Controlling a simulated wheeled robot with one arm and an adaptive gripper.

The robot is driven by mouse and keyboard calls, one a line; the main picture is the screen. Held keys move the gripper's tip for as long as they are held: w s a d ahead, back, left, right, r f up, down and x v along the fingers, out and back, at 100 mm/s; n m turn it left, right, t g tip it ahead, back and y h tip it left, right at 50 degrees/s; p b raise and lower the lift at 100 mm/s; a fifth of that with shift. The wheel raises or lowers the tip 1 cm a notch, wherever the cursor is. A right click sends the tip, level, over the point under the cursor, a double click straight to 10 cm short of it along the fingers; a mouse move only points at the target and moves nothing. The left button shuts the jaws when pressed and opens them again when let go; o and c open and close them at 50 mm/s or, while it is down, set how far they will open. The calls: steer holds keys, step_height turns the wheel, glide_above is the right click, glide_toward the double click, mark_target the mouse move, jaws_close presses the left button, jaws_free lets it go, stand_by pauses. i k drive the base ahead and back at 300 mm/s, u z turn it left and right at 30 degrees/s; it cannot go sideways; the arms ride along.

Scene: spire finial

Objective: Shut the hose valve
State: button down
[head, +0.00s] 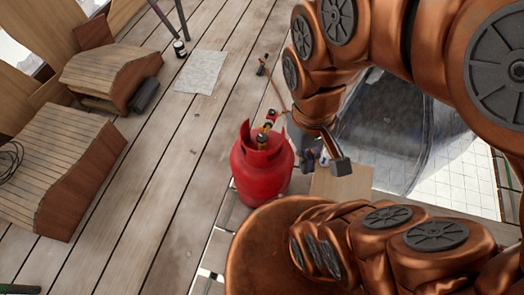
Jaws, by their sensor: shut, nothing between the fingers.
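A red gas cylinder (262,175) stands upright on the plank floor in the middle of the head view. Brass and red valve fittings (267,126) sit on its top, inside the red collar. Which part is the hose valve, and its setting, is too small to tell. An orange hose (279,96) runs up from the fittings to a small dark tool (262,68) on the planks. My gripper (340,166) is shut and empty, its dark tip to the right of the cylinder in the picture, apart from the valve. My arm hides part of the area right of the fittings.
A brown board (342,183) and small dark items (316,155) lie right of the cylinder. A clear plastic sheet (400,120) lies behind my arm. Shingled wooden pieces (62,160) stand at left. A grey sheet (202,71) lies on the planks. The planks left of the cylinder are clear.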

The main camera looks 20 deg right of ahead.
mark_target(262, 138)
steer(key=u, duration=1.55)
steer(key=k, duration=0.95)
steer(key=z, duration=0.4)
steer(key=i, duration=0.5)
steer(key=z, duration=0.05)
